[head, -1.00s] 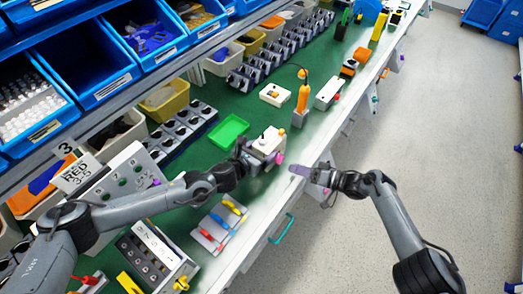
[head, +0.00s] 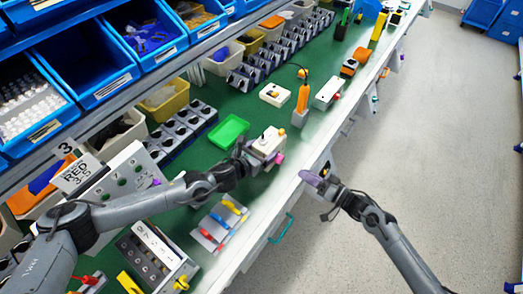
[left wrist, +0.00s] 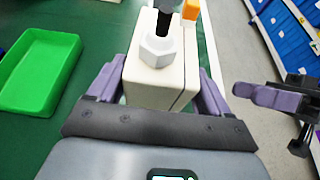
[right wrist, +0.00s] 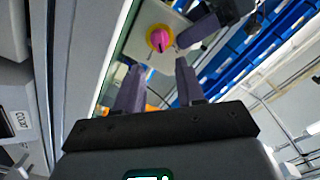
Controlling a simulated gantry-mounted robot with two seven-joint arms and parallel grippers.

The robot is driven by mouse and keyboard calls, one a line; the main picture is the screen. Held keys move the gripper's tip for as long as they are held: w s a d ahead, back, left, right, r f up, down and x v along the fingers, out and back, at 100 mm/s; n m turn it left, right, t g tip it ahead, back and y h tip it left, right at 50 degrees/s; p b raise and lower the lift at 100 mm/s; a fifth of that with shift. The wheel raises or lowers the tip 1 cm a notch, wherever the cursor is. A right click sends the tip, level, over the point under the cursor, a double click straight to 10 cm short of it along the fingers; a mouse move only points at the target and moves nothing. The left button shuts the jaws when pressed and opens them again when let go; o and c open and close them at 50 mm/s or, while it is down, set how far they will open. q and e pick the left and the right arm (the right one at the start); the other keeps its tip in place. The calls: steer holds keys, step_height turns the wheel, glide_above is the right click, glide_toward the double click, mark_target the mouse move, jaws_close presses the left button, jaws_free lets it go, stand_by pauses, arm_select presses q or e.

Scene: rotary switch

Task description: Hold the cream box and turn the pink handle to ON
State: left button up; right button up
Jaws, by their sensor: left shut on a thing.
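The cream box (head: 266,144) stands at the front edge of the green bench. My left gripper (head: 246,158) is shut on it; in the left wrist view its purple fingers flank the cream box (left wrist: 152,82), which has a white hex nut on top. The pink handle (head: 279,158) is on the box's side facing the aisle. In the right wrist view the pink handle (right wrist: 160,38) sits on a yellow ring; its ON mark cannot be read. My right gripper (head: 312,179) is empty and open, apart from the handle, with a gap between its fingers (right wrist: 160,80).
A green tray (head: 229,131) lies behind the box. A plate with coloured levers (head: 220,224) lies to the left along the bench edge. An orange-handled tool (head: 302,98) stands beyond the box. The aisle floor (head: 430,150) is clear.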

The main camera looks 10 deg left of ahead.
mark_target(280, 158)
steer(key=shift+x, duration=4.3)
steer(key=shift+s+f, duration=0.1)
jaws_close()
